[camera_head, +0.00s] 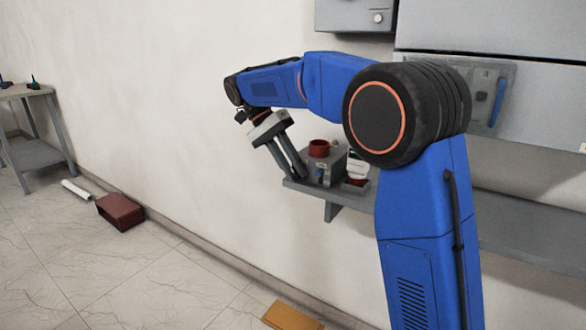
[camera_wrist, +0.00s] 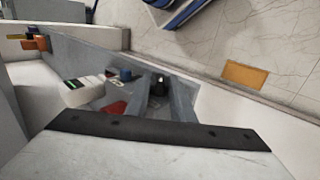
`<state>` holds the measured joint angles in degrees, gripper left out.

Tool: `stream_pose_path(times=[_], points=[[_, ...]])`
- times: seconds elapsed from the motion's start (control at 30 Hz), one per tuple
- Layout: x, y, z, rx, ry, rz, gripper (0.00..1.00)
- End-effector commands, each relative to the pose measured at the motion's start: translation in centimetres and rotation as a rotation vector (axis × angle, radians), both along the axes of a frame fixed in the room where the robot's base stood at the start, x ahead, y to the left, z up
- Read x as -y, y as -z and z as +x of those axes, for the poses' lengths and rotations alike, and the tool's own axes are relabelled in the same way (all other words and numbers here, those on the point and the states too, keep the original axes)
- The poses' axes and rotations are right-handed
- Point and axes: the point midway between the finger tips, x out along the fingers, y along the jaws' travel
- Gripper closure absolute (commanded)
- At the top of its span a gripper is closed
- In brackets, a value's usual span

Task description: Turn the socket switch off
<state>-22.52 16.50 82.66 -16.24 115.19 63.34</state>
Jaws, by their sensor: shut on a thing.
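The socket box (camera_head: 325,167) is a grey box with a round red socket (camera_head: 319,148) on top, standing on the wall shelf. My gripper (camera_head: 297,172) reaches down at a slant against the left side of the box. In the wrist view, my gripper (camera_wrist: 160,80) has its two grey fingers on either side of a small dark switch knob (camera_wrist: 158,88) and is shut on it. The fingers hide much of the box. The exact angle of the knob cannot be told.
A white bottle-like thing (camera_head: 357,165) stands right of the box; it also shows in the wrist view (camera_wrist: 82,92). The grey shelf (camera_head: 520,235) runs on to the right. A grey cabinet (camera_head: 540,110) hangs above.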

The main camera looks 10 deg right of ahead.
Motion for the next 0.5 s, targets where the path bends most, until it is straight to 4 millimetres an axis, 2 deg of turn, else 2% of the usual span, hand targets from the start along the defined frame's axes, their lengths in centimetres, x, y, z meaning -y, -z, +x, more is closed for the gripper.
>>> stream_pose_path(times=[0.5], points=[[0.03, 0.01, -0.04, 0.012, 0.001, 0.014, 0.70]])
